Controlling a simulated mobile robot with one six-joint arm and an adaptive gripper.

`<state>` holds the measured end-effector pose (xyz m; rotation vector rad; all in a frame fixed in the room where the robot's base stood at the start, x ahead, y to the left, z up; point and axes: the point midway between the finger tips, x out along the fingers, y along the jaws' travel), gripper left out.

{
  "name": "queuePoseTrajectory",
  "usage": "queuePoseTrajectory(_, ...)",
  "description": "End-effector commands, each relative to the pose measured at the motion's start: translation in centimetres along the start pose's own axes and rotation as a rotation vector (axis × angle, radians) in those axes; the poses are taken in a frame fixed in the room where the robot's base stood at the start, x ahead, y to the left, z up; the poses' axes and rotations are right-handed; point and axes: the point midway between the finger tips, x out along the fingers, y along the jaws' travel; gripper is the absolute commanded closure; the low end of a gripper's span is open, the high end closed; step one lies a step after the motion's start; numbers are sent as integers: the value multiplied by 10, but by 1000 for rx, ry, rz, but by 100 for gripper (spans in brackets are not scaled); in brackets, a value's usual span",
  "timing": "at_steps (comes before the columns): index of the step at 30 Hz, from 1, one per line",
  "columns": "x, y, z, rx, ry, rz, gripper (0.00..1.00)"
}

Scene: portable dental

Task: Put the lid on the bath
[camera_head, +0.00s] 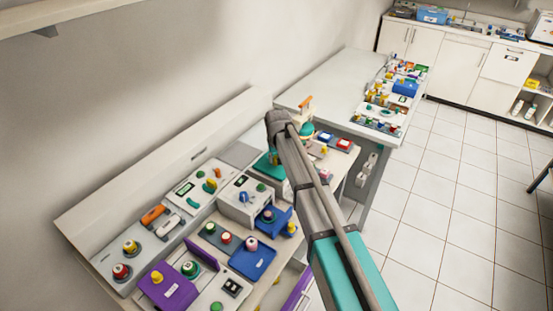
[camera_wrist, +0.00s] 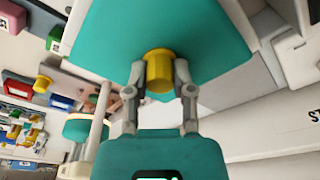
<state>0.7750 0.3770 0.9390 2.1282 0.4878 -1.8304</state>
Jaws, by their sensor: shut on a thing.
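A teal lid (camera_wrist: 165,30) with a yellow knob (camera_wrist: 159,72) fills the upper middle of the wrist view. My gripper (camera_wrist: 159,88) has its two grey fingers closed on either side of the knob. In the head view, a teal surface (camera_head: 266,164) shows just left of my arm, which hides much of it; it may be the lid. The fingers are hidden there. I cannot clearly make out the bath or tell whether the lid touches it.
A bench at left carries a white box (camera_head: 243,199), a blue tray (camera_head: 252,259), a purple box (camera_head: 168,288) and several knobs. An orange-handled item (camera_head: 305,103) stands close beyond my arm. A farther table (camera_head: 335,85) has a bare left part. The tiled floor (camera_head: 450,190) at right is clear.

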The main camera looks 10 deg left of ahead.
Motion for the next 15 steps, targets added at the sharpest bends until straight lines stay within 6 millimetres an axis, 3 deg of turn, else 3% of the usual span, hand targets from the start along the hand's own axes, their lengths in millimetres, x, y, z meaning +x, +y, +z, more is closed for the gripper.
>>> queuePoseTrajectory(11, 1, 0, 0, 0, 0, 0, 100)
queuePoseTrajectory(12, 1, 0, 0, 0, 0, 0, 61)
queuePoseTrajectory(15, 1, 0, 0, 0, 0, 0, 42)
